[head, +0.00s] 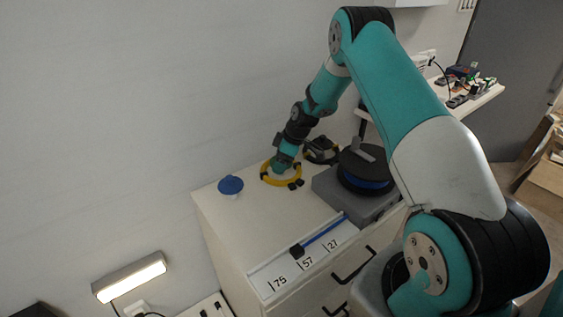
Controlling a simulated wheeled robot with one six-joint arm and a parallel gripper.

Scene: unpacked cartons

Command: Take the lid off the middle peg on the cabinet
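The white cabinet (222,211) stands in the middle of the head view. A flat blue round piece (230,185) lies at the left of its top. A yellow ring (269,180) with dark parts is to its right, and a black ring-shaped piece (318,157) is farther back and right. My gripper (290,181) is low at the yellow ring; my arm's teal end hides part of it. I cannot tell whether the fingers touch the ring or are open or shut. No bare peg can be made out, and I cannot tell which piece is the middle peg's lid.
A blue rod with a black end (322,233) lies near the front edge, above number labels. A cluttered shelf (487,98) is behind. The top's front left is clear.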

